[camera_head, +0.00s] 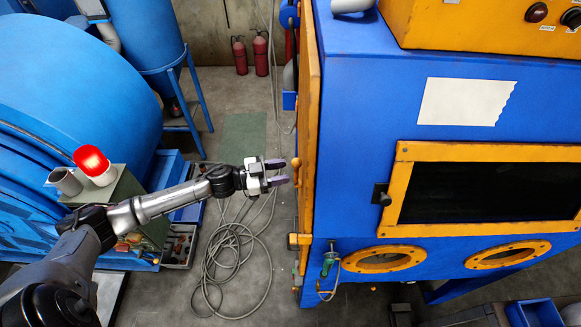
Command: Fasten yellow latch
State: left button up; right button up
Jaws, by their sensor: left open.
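The blue blasting cabinet (360,130) has a yellow-orange side door (309,110) along its left edge. A small yellow-orange latch handle (296,163) sticks out from that door. My left gripper (283,172) reaches in from the left and points right at the door. Its two dark purple fingers are apart with nothing visible between them. The fingertips are close beside the latch handle; I cannot tell whether they touch it. A second yellow-orange fitting (299,240) sits lower on the door edge. My right gripper is not in view.
A coiled hose (232,258) lies on the floor below my arm. Two red extinguishers (260,55) stand at the back.

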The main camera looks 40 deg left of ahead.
aim_at(297, 174)
pick_arm(q)
jog(key=shift+p+x, duration=0.35)
jog(key=shift+x, duration=1.2)
jog(key=shift+c, duration=0.2)
grip_shut()
